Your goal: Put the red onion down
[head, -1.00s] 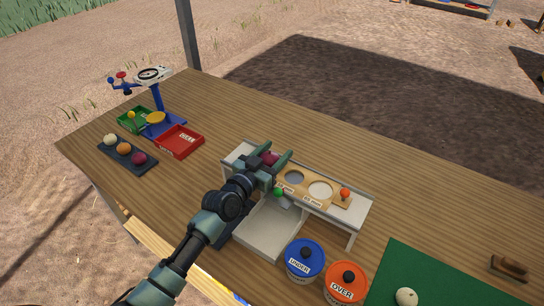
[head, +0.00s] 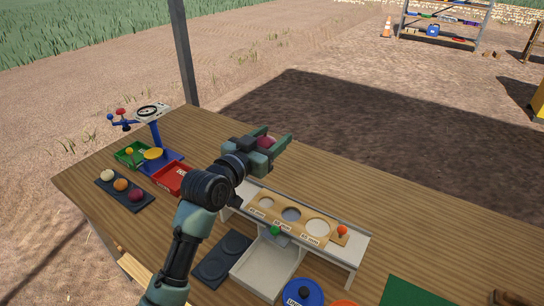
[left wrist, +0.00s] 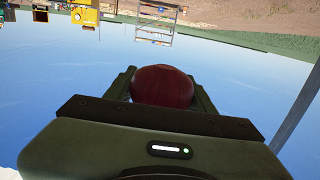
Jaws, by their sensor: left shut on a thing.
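A dark red onion (head: 265,142) is between the fingers of my left gripper (head: 272,146), which is shut on it. The gripper holds it in the air above the table, behind the sizing stand (head: 335,256). The red onion also fills the space between the fingers in the left wrist view (left wrist: 163,87). Another dark red onion (head: 136,195) lies at the near end of a dark tray (head: 117,203) at the left, beside an orange one (head: 121,184) and a pale one (head: 107,175). My right gripper is not in view.
The sizing stand has a board with three round holes and a white bin (head: 262,268) below. A blue-lidded container (head: 302,292) is at the front. Bare wood (head: 400,215) lies right of the stand.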

